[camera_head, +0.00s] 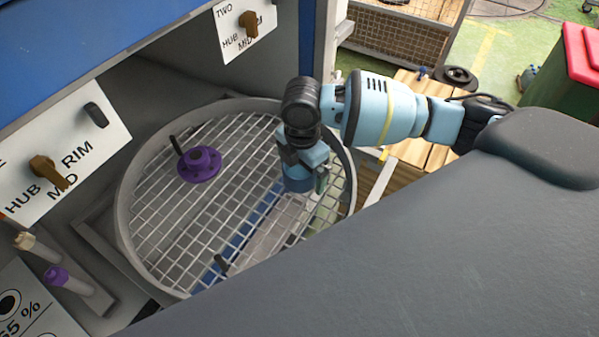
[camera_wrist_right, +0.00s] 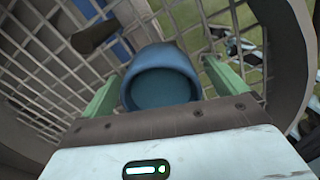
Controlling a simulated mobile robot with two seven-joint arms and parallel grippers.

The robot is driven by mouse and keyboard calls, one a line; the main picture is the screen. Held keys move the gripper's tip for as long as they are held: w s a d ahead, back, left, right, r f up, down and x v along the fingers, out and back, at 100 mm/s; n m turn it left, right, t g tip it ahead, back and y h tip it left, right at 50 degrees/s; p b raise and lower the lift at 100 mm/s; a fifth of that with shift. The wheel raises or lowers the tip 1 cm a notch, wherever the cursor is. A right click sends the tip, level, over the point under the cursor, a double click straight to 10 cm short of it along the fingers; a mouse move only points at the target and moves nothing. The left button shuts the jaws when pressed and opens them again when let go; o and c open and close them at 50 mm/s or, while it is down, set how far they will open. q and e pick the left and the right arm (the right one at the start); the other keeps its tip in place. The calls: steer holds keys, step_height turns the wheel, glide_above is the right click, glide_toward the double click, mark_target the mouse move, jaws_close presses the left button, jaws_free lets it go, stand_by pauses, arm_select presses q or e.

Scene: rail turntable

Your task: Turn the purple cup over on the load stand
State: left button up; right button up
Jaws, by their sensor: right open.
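The purple cup (camera_head: 200,162) appears as a purple piece with a wide flange and a raised round collar. It sits on the left part of the round wire-mesh turntable (camera_head: 128,205). My right gripper (camera_head: 308,178) is over the right part of the mesh, well apart from the purple piece. In the right wrist view, its green fingers (camera_wrist_right: 163,88) are open on either side of a blue cup (camera_wrist_right: 160,75). The blue cup also shows below the gripper in the head view (camera_head: 296,184). I cannot tell which thing is the load stand. My left gripper is out of view.
Dark pegs (camera_head: 176,146) rise from the mesh. A slatted wooden surface (camera_head: 408,155) lies beyond the turntable at right, near a red-lidded bin (camera_head: 581,55).

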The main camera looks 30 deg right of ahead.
steer(key=c, duration=1.1)
steer(key=shift+r, duration=0.15)
step_height(320, 180, up, 10)
steer(key=shift+f+p, duration=0.1)
steer(key=shift+p, duration=0.3)
